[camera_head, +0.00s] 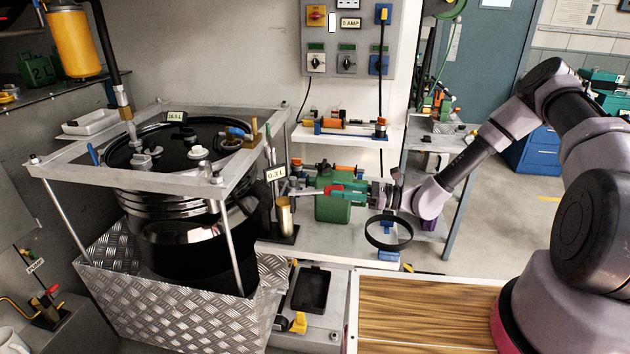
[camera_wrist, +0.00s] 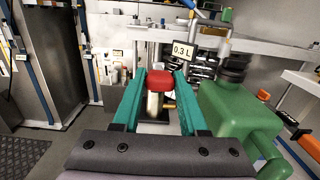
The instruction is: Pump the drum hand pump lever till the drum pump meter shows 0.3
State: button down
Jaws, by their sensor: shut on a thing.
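The drum hand pump (camera_head: 285,218) is a brass cylinder on a dark base, to the right of the black drum. Its lever ends in a red grip, seen close up in the wrist view (camera_wrist: 160,77). My gripper (camera_head: 318,190) has green fingers and is shut on that red grip, one finger on each side. The lever looks roughly level in the head view. The drum pump meter (camera_head: 275,174) is a small pale sign above the pump and reads 0.3 L. It reads the same in the wrist view (camera_wrist: 183,52). The fingers partly hide the pump body in the wrist view.
A green jerrycan (camera_head: 333,208) stands close behind my gripper and fills the right of the wrist view. The black drum (camera_head: 180,232) sits inside a metal frame with posts at the left. A black ring (camera_head: 389,247) shows below my wrist. A shelf (camera_head: 350,134) holds tools behind.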

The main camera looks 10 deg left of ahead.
jog(key=shift+d+f, duration=0.1)
jog(key=shift+f, duration=0.5)
jog(key=shift+a+r, duration=0.25)
jog(key=shift+r, duration=0.5)
jog(key=shift+a+r, duration=0.25)
jog(key=shift+r, duration=0.5)
jog(key=shift+a+r, duration=0.25)
jog(key=shift+r, duration=0.5)
jog(key=shift+c, duration=1.8)
grip_release()
jog(key=d, duration=0.7)
jog(key=shift+f, duration=0.2)
jog(key=shift+s+d, duration=0.1)
